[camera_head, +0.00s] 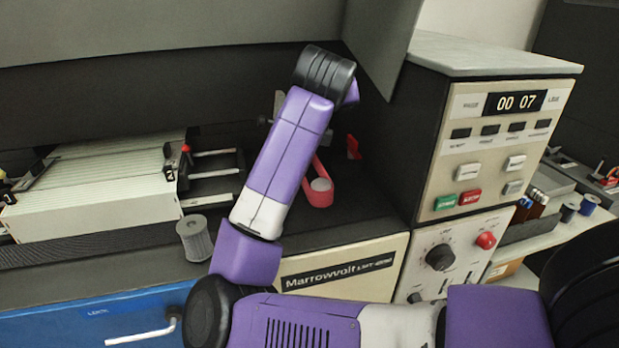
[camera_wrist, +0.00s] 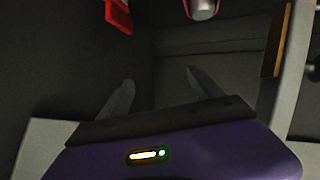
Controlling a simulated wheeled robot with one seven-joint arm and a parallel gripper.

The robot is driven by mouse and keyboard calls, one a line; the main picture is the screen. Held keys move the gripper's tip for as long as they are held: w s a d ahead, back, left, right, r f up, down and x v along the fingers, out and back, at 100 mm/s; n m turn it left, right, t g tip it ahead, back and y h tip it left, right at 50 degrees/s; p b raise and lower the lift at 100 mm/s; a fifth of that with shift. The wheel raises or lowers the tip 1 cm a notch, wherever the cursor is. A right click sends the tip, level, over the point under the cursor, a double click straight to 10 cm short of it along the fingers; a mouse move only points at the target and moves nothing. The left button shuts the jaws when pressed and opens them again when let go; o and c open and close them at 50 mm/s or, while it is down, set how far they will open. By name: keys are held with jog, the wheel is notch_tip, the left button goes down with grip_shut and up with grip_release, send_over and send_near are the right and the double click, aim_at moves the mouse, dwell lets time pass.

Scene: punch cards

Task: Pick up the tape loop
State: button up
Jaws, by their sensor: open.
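A long red band with a rounded lower end, which looks like the tape loop (camera_head: 318,197), is in the dark recess behind my raised arm. A grey disc sits inside its rounded end, and my arm hides its upper part. In the wrist view, part of what looks like the same red band (camera_wrist: 191,10) and its grey disc shows at the top edge. My gripper (camera_wrist: 160,85) is open, with two grey fingers apart and nothing between them. The band lies beyond the fingertips, apart from them. In the head view my arm mostly hides the gripper.
A small red part (camera_head: 353,147) is right of the band; it seems to be the red piece (camera_wrist: 118,15) in the wrist view. A control cabinet (camera_head: 425,150) stands close on the right. A card stack (camera_head: 95,195) and a grey ribbed cylinder (camera_head: 195,238) are on the left.

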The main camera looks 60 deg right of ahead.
aim_at(310, 178)
jog(key=a+f+y, duration=0.2)
jog(key=f+y, duration=0.1)
jog(key=a+f+n+y, duration=0.1)
jog(key=a+f, duration=0.1)
jog(key=shift+f+y, duration=0.25)
jog(key=shift+y, duration=0.05)
jog(key=a+f+y, duration=0.1)
jog(key=a, duration=0.1)
jog(key=a+f+y, duration=0.1)
jog(key=shift+w+a+f+n+y+b, duration=0.15)
jog(key=shift+a+n+y+b, duration=0.15)
jog(key=shift+a+y+b, duration=0.1)
jog(key=shift+w+f, duration=0.1)
jog(key=shift+f, duration=0.2)
jog(key=shift+d+x, duration=0.15)
jog(key=shift+x, duration=1.65)
jog(key=shift+d+x, duration=0.15)
jog(key=shift+x, duration=1.6)
jog(key=shift+r, duration=0.2)
jog(key=c, duration=1.4)
jog(key=shift+r, duration=0.1)
notch_tip(310, 178, up, 7)
jog(key=s+a, duration=1.1)
jog(key=a, duration=0.2)
jog(key=shift+s+a, duration=0.35)
